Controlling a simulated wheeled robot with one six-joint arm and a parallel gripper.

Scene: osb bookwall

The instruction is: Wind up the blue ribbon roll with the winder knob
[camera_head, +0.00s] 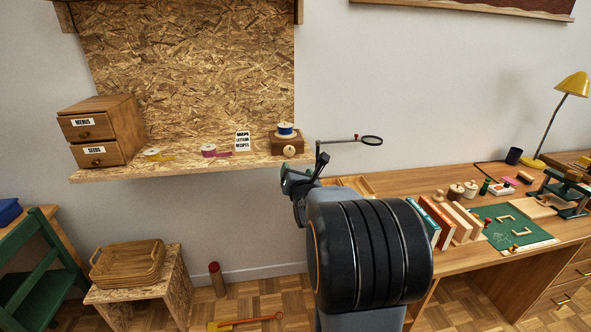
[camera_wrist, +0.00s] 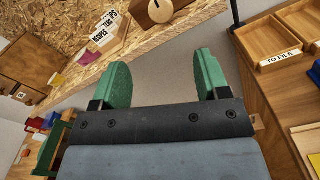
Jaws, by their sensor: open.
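The blue ribbon roll (camera_head: 286,130) sits on top of a small wooden winder box (camera_head: 280,143) at the right end of the OSB shelf. A round, pale winder knob (camera_head: 289,151) is on the box's front face. In the wrist view the knob (camera_wrist: 160,10) shows at the top edge, and the roll is out of frame. My gripper (camera_wrist: 156,78) is open and empty, with its two green fingers apart. In the head view my gripper (camera_head: 296,179) is below and just right of the box, in front of the shelf edge, apart from the knob.
The shelf (camera_head: 190,168) also holds a two-drawer box (camera_head: 100,128), a yellow roll (camera_head: 152,152), a magenta roll (camera_head: 209,150) and a label card (camera_head: 242,141). A magnifier (camera_head: 371,140) stands right of the shelf. The desk (camera_head: 455,262) with books is at right.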

